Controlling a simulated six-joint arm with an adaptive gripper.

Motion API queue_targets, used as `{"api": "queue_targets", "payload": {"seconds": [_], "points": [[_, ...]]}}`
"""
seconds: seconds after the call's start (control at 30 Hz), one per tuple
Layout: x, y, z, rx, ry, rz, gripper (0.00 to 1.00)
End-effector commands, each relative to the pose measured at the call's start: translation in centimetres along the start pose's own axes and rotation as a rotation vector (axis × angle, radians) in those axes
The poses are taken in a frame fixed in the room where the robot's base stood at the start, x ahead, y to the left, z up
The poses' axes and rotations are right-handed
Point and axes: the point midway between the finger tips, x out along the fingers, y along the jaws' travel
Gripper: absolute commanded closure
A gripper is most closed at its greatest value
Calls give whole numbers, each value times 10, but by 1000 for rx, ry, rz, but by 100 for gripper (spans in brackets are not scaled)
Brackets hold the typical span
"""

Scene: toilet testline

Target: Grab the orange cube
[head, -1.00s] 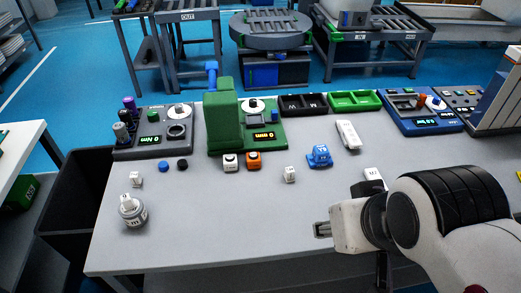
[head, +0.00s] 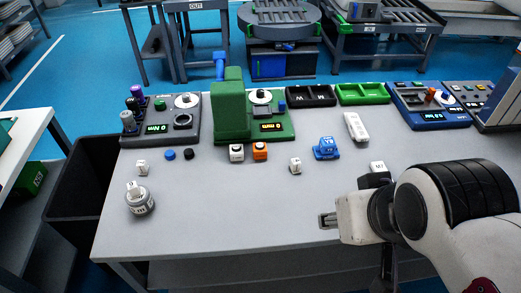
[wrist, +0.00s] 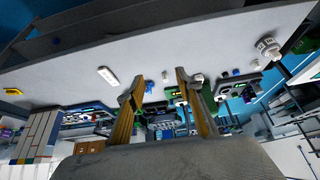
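The orange cube (head: 260,151) sits on the grey table (head: 225,225) in the head view, just in front of the green machine (head: 232,108). A white cube (head: 236,153) stands close on its left. My gripper (head: 326,220) is over the front part of the table, to the right of and nearer than the orange cube, well apart from it. In the wrist view my gripper (wrist: 160,80) has its two fingers spread with nothing held between them. I cannot clearly make out the orange cube in the wrist view.
A small white cube (head: 295,165) and a blue object (head: 326,148) lie right of the orange cube. Blue (head: 170,155) and black (head: 188,154) pieces lie left. A grey-white cylinder (head: 140,200) stands front left. The middle front of the table is clear.

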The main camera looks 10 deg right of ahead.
Motion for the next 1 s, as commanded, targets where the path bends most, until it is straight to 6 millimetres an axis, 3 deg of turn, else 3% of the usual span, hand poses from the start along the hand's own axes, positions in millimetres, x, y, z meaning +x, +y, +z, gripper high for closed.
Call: {"api": "queue_targets", "payload": {"seconds": [0.17, 0.2, 0.63, 1.0], "points": [[0, 0, 0, 0, 0, 0, 64], [0, 0, 0, 0, 0, 0, 60], [3, -1, -5, -1, 5, -4, 60], [34, -14, -52, -4, 63, -35, 60]]}}
